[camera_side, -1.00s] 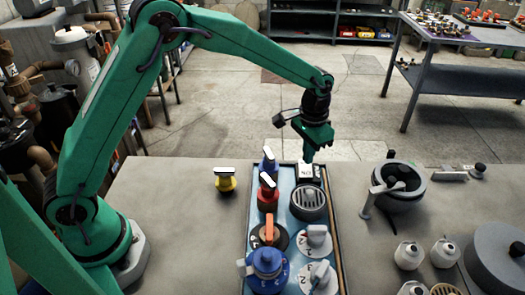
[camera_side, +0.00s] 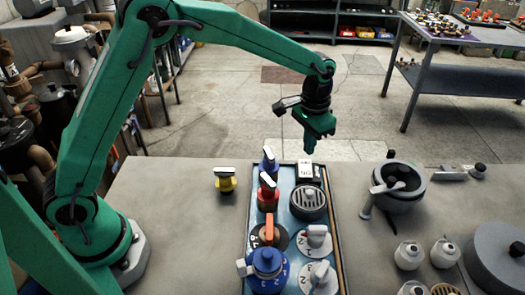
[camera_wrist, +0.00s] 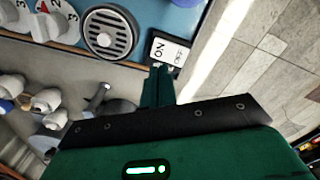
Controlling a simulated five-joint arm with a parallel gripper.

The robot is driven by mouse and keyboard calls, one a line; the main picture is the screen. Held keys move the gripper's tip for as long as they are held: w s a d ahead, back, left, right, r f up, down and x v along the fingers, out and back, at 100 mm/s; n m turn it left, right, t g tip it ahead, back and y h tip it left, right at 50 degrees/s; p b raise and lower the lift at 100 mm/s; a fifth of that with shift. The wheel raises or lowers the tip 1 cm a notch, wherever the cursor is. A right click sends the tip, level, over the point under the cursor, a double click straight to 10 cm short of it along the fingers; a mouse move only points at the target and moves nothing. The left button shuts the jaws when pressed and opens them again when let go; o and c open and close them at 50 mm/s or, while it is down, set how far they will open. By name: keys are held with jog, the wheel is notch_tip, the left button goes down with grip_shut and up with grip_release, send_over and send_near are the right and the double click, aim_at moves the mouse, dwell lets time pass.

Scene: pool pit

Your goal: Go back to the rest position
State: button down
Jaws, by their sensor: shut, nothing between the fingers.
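My green gripper (camera_side: 310,147) is shut and empty. In the side view it hangs above the far end of the blue panel (camera_side: 283,222), apart from it. A white ON/OFF switch (camera_side: 305,170) sits at that far end, just below the fingertips. In the wrist view my shut fingers (camera_wrist: 158,72) point toward the switch (camera_wrist: 170,48), which reads ON and OFF. My arm reaches out from its base at the left of the table.
The panel bears a round grille (camera_side: 308,203), a red knob (camera_side: 268,198), an orange-handled dial (camera_side: 269,235) and a blue valve (camera_side: 266,262). A grey pot (camera_side: 398,190) and white fittings (camera_side: 408,254) stand right. Air above the table is clear.

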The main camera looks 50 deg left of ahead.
jog(key=s+a+r+n+t, duration=0.1)
jog(key=s+a+r, duration=0.3)
jog(key=s+r, duration=0.2)
jog(key=s+a+r+t, duration=0.2)
jog(key=s+a+r, duration=0.2)
jog(key=s+r, duration=0.25)
jog(key=s+a+r+n+t, duration=0.1)
jog(key=s+a, duration=0.4)
jog(key=s, duration=1)
jog(key=shift+a+n+t, duration=0.2)
jog(key=shift+n+t, duration=0.3)
jog(key=shift+t, duration=0.3)
